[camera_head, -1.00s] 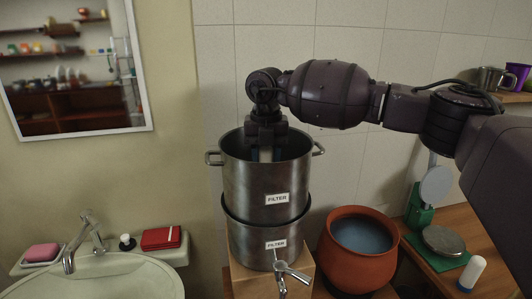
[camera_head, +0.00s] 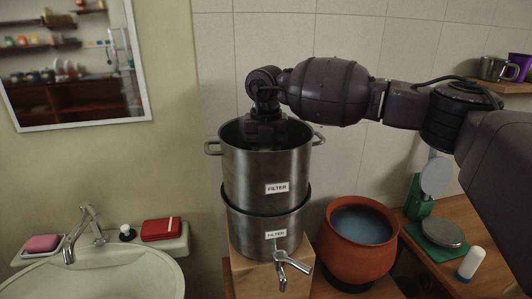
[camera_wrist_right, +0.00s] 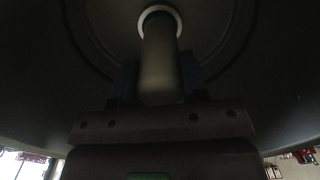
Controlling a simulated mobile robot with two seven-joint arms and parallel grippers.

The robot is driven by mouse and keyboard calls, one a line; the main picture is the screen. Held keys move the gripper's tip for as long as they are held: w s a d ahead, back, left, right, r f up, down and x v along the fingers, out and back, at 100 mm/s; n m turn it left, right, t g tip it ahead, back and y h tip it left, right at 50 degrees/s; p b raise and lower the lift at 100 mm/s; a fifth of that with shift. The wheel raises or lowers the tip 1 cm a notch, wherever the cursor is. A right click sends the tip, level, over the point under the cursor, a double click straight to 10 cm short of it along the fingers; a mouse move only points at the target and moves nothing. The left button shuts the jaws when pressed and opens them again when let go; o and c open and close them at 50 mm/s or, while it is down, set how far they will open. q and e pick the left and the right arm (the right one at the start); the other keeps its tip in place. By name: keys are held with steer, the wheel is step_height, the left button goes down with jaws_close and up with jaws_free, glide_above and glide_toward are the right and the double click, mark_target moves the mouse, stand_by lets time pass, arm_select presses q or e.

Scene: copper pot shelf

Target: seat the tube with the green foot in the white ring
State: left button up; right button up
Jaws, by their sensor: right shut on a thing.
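My right gripper (camera_head: 266,134) reaches down inside the upper steel pot labelled FILTER (camera_head: 262,176); its fingertips are hidden by the pot wall. In the right wrist view my right gripper is shut on a pale tube (camera_wrist_right: 160,65), dark in the shade, with a finger on either side. The white ring (camera_wrist_right: 145,19) on the pot's floor shows around the tube's far end. I cannot tell whether the tube sits fully in it. The green foot cannot be made out. My left gripper is not in view.
A lower steel pot (camera_head: 262,225) with a tap (camera_head: 282,259) carries the upper pot. A terracotta pot of water (camera_head: 355,250), a green scale (camera_head: 442,233) and a white tube with a blue foot (camera_head: 472,262) are to the right. A sink (camera_head: 95,275) is at left.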

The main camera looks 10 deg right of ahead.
steer(key=shift+f, duration=0.35)
steer(key=o, duration=1.2)
steer(key=shift+c, duration=0.2)
